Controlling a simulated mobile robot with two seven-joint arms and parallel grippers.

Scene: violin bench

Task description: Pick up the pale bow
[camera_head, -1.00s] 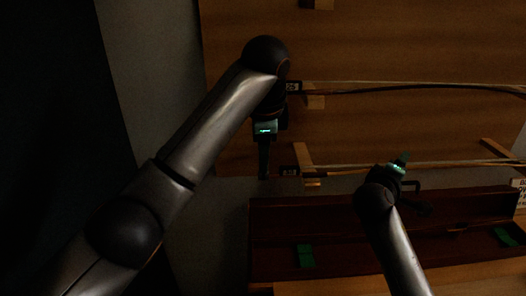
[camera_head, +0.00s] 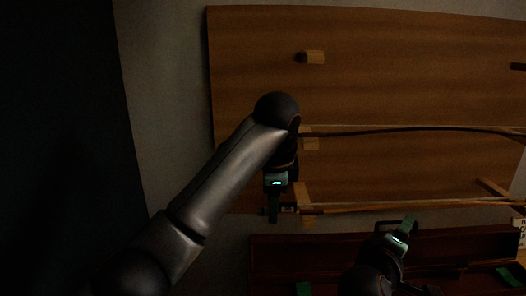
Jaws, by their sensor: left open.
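The pale bow (camera_head: 400,207) lies level across wooden pegs low on the wooden board; its stick is light tan. Its dark frog end (camera_head: 289,208) is at the left. My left gripper (camera_head: 272,206) is open and empty, hanging just left of the frog, apart from it or barely beside it; I cannot tell the depth. My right gripper (camera_head: 408,224) is below the pale bow's middle, and its jaw opening is unclear. The rest of my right arm runs off the bottom.
A darker bow (camera_head: 400,130) hangs above, its left end hidden behind my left arm. An empty peg (camera_head: 312,57) sits higher. A dark red open case (camera_head: 300,250) with green patches lies below.

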